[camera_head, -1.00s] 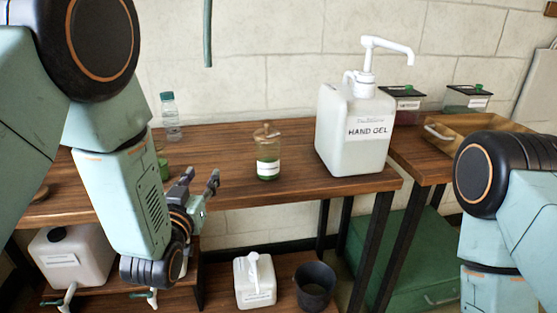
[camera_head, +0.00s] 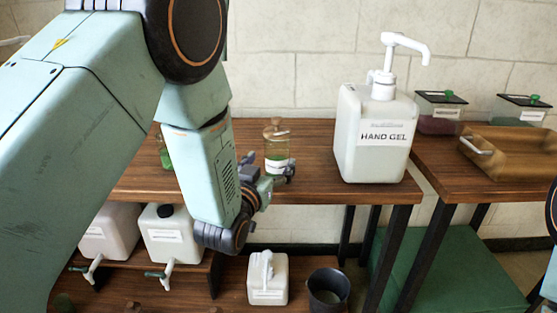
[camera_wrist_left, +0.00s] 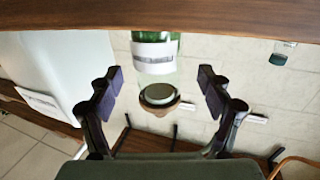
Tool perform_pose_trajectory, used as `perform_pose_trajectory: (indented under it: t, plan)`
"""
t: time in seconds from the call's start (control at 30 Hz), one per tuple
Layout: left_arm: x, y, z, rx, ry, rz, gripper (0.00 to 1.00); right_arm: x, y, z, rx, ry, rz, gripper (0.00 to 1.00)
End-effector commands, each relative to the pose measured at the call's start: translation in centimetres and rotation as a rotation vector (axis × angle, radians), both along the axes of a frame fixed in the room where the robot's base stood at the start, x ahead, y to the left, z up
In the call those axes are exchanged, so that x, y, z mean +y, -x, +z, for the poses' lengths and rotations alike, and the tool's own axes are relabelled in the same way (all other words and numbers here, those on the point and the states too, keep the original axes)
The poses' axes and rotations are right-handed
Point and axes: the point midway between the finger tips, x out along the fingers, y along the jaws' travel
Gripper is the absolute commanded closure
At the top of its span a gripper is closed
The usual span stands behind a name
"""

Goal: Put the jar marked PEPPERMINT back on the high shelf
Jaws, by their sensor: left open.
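A clear glass jar (camera_head: 277,139) with a brown stopper, green contents and a white label stands upright on the wooden table. Its label is too small to read. My left gripper (camera_head: 268,171) is open at the near side of the jar, its fingers overlapping the jar's lower part in the head view. In the left wrist view, which shows the scene upside down, the jar (camera_wrist_left: 157,75) lies between and beyond the two spread fingers of the left gripper (camera_wrist_left: 160,82). I cannot tell whether a finger touches it. The right gripper and a high shelf are not in view.
A large white HAND GEL pump bottle (camera_head: 375,135) stands right of the jar. A green jar (camera_head: 165,153) is partly hidden behind my left arm. White canisters (camera_head: 172,235) and a dark bucket (camera_head: 328,290) sit below. A wooden tray (camera_head: 510,150) is at right.

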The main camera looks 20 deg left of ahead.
Motion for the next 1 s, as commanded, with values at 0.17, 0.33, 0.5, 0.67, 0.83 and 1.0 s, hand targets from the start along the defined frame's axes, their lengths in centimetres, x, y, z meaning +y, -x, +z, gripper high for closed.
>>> perform_pose_trajectory:
  t: [0.17,0.33,0.5,0.67,0.83,1.0]
  plan:
    - [-0.2,-2.6,-0.1,-0.005,0.000,0.000,0.21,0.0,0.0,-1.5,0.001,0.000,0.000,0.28]
    - [-0.1,-4.4,0.0,-0.002,0.000,0.000,0.21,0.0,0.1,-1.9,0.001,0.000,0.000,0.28]
    - [-0.3,-4.8,0.1,-0.001,0.000,-0.001,0.21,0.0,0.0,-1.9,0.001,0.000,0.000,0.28]
    - [-0.4,-4.8,0.1,-0.001,0.000,-0.002,0.24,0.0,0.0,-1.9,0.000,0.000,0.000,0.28]
    - [-0.6,-4.8,0.1,-0.001,0.000,-0.002,0.38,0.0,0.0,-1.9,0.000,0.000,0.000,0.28]
    - [-0.7,-4.9,0.1,-0.001,0.000,-0.002,0.53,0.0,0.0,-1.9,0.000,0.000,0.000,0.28]
